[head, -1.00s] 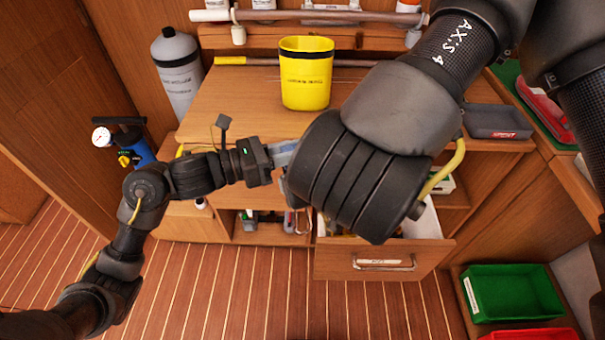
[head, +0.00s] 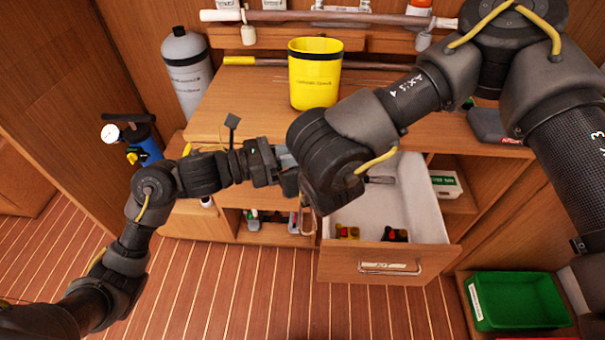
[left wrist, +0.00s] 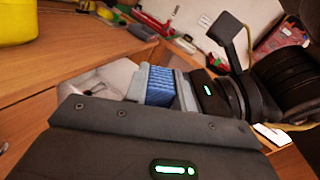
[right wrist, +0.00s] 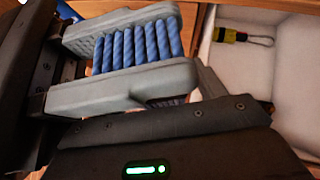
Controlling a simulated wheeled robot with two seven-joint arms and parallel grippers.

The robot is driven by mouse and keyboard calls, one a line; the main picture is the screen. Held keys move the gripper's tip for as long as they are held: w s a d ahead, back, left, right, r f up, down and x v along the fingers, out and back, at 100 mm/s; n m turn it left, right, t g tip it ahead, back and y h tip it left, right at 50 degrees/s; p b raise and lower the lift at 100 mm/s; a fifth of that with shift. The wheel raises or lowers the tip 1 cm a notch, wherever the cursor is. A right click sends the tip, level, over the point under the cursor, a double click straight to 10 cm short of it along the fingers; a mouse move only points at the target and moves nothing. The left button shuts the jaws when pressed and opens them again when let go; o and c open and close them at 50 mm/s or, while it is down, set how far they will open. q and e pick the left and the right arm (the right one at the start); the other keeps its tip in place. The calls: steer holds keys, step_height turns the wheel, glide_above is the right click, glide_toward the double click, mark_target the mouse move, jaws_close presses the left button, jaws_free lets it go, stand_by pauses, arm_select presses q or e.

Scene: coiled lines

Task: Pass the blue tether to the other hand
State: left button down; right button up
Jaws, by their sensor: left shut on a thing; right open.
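The blue tether (right wrist: 137,42) is a coil of several blue strands. In the right wrist view it sits between the two pale grey fingers of my left gripper (right wrist: 180,46), which is shut on it. The tether also shows in the left wrist view (left wrist: 159,85). In the head view my left gripper (head: 284,160) is above the cabinet front, and the coil is mostly hidden. My right gripper (head: 291,183) is open, close beside the left one, largely hidden by its own arm. I cannot tell whether its fingers touch the coil.
An open drawer (head: 432,205) with small yellow and dark items stands just below and right of the grippers. A yellow bucket (head: 314,75) stands on the cabinet top behind. A grey cylinder (head: 187,72) is at the back left, a green bin (head: 515,302) at the lower right.

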steer(key=c, duration=1.1)
arm_select(q)
steer(key=c, duration=1.6)
jaws_free()
arm_select(e)
steer(key=shift+c, duration=1)
arm_select(q)
steer(key=o, duration=0.5)
arm_select(e)
steer(key=shift+r, duration=0.1)
arm_select(q)
steer(key=shift+s+a+f, duration=0.1)
steer(key=shift+s+a, duration=0.15)
steer(key=shift+a, duration=0.25)
arm_select(e)
steer(key=shift+w, duration=0.1)
arm_select(q)
steer(key=shift+v, duration=5.5)
